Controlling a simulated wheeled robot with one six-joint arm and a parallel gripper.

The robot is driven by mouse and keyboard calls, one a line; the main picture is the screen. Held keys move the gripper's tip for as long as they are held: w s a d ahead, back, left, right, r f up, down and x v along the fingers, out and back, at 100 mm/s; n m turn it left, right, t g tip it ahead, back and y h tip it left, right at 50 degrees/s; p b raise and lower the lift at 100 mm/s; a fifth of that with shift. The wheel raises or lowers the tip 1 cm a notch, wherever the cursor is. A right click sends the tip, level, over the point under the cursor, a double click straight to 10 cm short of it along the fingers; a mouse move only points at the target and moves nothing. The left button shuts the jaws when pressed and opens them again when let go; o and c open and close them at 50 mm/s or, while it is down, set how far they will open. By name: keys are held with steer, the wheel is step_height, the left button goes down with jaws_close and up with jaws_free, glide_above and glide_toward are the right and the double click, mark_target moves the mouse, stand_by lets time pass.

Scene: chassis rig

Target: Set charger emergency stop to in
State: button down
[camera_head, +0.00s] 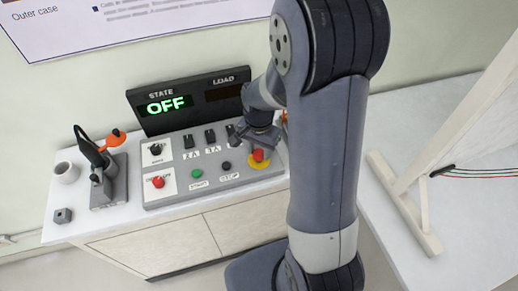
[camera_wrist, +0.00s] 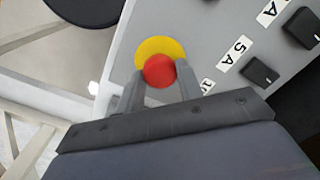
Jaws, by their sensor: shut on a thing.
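The emergency stop is a red mushroom button (camera_head: 258,155) on a yellow disc (camera_head: 267,163) at the right end of the grey control panel (camera_head: 212,187). My gripper (camera_head: 256,147) is at the button from above. In the wrist view, the red button (camera_wrist: 159,71) sits between the two fingers of my gripper (camera_wrist: 158,76), one on each side, and the yellow disc (camera_wrist: 161,44) shows behind it. The fingers are shut on the button. I cannot tell whether it is pressed in or out. The state display (camera_head: 167,106) reads OFF in green.
Several black switches (camera_head: 188,141), a green button (camera_head: 196,174), a black button (camera_head: 226,165) and another red knob (camera_head: 158,182) share the panel. A white frame (camera_head: 405,205) stands right.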

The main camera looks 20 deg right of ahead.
mark_target(259, 153)
steer(key=shift+f+b, duration=0.3)
steer(key=shift+f, duration=0.25)
steer(key=shift+s, duration=0.1)
steer(key=c, duration=0.9)
jaws_free()
steer(key=shift+r, duration=0.1)
step_height(259, 153, up, 11)
steer(key=shift+f, duration=0.15)
steer(key=shift+f, duration=0.1)
